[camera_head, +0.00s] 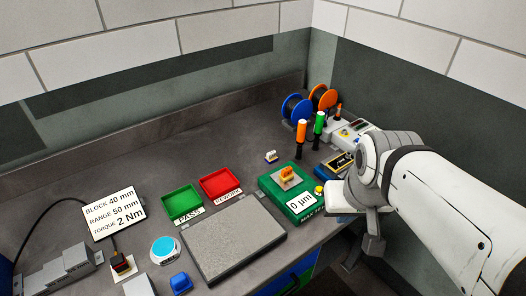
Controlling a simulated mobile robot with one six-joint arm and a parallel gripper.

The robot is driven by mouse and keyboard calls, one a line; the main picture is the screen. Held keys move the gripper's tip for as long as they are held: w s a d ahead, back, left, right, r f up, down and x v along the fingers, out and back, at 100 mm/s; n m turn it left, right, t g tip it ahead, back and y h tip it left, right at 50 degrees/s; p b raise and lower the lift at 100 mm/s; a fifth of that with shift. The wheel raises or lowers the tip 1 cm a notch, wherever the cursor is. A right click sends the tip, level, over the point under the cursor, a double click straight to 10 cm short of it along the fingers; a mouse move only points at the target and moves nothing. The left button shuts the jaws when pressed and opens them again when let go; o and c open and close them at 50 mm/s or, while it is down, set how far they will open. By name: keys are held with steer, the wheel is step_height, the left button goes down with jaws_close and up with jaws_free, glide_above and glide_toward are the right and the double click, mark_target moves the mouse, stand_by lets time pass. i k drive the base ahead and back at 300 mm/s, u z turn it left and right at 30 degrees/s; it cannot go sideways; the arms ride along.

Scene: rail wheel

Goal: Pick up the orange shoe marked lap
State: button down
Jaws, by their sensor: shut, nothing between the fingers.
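A small orange piece (287,173) sits on a light grey plate on top of the green box that reads "0 µm". It is the most clearly orange block in view, but no "lap" marking is readable on it. A small dark block with an orange-red top (122,264) lies at the lower left, and its marking is also too small to read. My gripper (373,245) hangs at the right, below my white arm, past the right side of the green box. It appears shut and empty, apart from both pieces.
The green box (307,212) stands right of a large grey plate (232,240). Green PASS (183,213) and red REWORK (241,192) trays lie behind that plate. Orange (301,131) and green (319,122) handled tools stand at the back. The bench's back left is clear.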

mark_target(286, 175)
steer(key=u, duration=2.6)
steer(key=k, duration=1.35)
steer(key=z, duration=1.35)
steer(key=i, duration=1)
